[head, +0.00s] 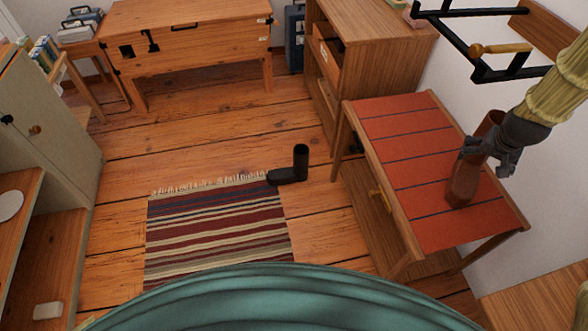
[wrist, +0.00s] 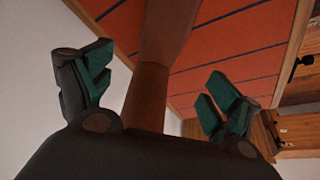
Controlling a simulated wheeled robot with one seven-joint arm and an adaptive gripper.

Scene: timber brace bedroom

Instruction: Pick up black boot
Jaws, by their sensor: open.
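The black boot (head: 292,170) stands upright on the wooden floor in the head view, its toe pointing left at the rug's upper right corner. My gripper (head: 485,150) is well to the right of the boot, above the red-topped table. It is open, beside the upper part of a tall brown vase-like object (head: 463,183). In the wrist view the open fingers (wrist: 160,88) are spread on either side of the brown object (wrist: 148,95); contact cannot be told. The boot is not in the wrist view.
A striped rug (head: 215,235) lies left of the boot. A wooden cabinet (head: 375,45) and a wooden chest (head: 190,45) stand behind. A black wall rack (head: 480,72) is near my arm.

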